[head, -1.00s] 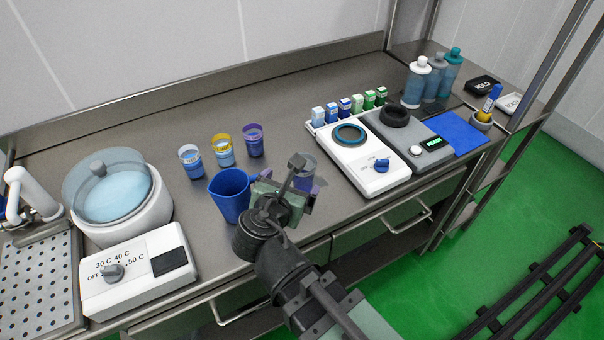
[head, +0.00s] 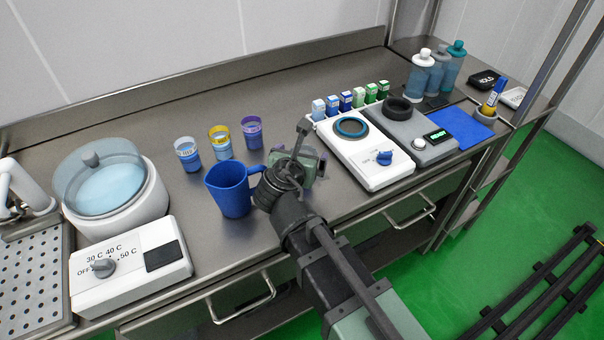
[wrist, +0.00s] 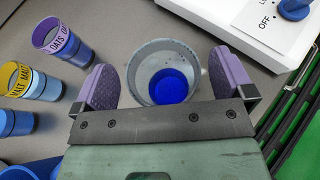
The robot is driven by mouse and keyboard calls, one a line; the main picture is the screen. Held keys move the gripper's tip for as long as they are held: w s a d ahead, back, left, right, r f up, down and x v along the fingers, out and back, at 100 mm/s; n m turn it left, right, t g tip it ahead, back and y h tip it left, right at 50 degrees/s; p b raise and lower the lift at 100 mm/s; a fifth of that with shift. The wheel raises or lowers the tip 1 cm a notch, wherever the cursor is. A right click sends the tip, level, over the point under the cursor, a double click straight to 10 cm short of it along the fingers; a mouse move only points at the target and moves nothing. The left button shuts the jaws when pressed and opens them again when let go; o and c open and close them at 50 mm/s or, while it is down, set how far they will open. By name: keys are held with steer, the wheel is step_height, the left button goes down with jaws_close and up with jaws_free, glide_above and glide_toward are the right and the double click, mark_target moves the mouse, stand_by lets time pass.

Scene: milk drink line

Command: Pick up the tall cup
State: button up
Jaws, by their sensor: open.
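The tall cup (wrist: 144,62) is seen from above in the wrist view, a clear greyish cup with blue at the bottom. My gripper (wrist: 166,82) is open, with one purple padded finger on each side of the cup. A gap shows between each finger and the cup wall. In the head view my gripper (head: 302,165) is low over the counter, right of the blue jug (head: 230,190), and hides most of the cup.
Three small labelled cups (head: 222,142) stand left of my gripper. A white device (head: 366,170) with a dark ring and blue knob is close on the right. A white water bath (head: 112,192) is at the left. The counter (head: 300,95) behind is clear.

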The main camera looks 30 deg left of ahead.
steer(key=shift+w+f, duration=0.15)
steer(key=shift+w, duration=0.15)
steer(key=shift+c, duration=0.5)
steer(key=c, duration=0.9)
steer(key=shift+c, duration=0.2)
step_height(320, 180, up, 20)
steer(key=p, duration=2)
steer(key=shift+s, duration=0.1)
